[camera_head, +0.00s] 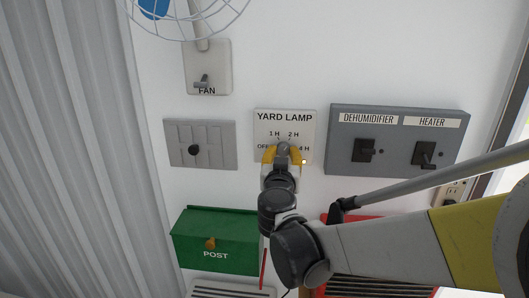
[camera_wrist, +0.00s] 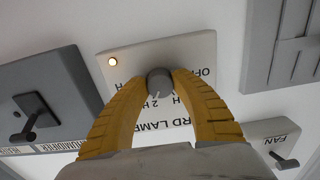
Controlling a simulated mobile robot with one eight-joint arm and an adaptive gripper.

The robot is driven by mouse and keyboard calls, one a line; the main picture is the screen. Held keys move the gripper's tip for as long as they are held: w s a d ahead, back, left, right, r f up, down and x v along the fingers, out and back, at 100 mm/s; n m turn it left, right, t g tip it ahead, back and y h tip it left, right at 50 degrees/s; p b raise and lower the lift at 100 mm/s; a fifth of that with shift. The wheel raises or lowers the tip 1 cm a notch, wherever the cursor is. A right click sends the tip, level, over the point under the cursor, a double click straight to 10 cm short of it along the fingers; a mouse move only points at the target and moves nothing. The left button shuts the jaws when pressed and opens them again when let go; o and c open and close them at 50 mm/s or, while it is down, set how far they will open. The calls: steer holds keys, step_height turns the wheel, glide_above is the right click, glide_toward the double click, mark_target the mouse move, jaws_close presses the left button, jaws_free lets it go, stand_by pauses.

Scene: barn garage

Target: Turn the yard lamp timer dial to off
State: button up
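The yard lamp panel (camera_head: 306,123) is a pale plate on the white wall, marked OFF, 1 H, 2 H and 4 H. Its grey timer dial (camera_wrist: 159,80) is a round knob. My gripper (camera_head: 283,153) has its two yellow fingers on either side of the dial. In the wrist view, the fingertips (camera_wrist: 160,78) appear to touch the knob from both sides. A short light mark shows on the knob's lower edge there, on the side of the hour labels; its exact setting is unclear.
A fan switch (camera_head: 202,81) is above left, a grey slider plate (camera_head: 221,145) left, and a dehumidifier and heater switch box (camera_head: 394,160) right. A green post box (camera_head: 190,241) and a red vented unit (camera_head: 337,218) are below.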

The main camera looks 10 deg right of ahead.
jaws_close()
steer(key=shift+n, duration=0.4)
steer(key=n+b, duration=0.1)
steer(key=n, duration=0.3)
steer(key=shift+n+b, duration=0.3)
steer(key=shift+b, duration=0.1)
steer(key=n+b, duration=0.1)
steer(key=n, duration=0.5)
steer(key=n+b, duration=0.1)
steer(key=n, duration=0.5)
steer(key=shift+r+n, duration=0.1)
steer(key=shift+n, duration=0.3)
steer(key=n, duration=0.5)
steer(key=shift+r+n+b, duration=0.1)
steer(key=shift+n+b, duration=0.2)
steer(key=shift+b, duration=0.1)
steer(key=o, duration=0.8)
jaws_free()
steer(key=shift+d, duration=0.1)
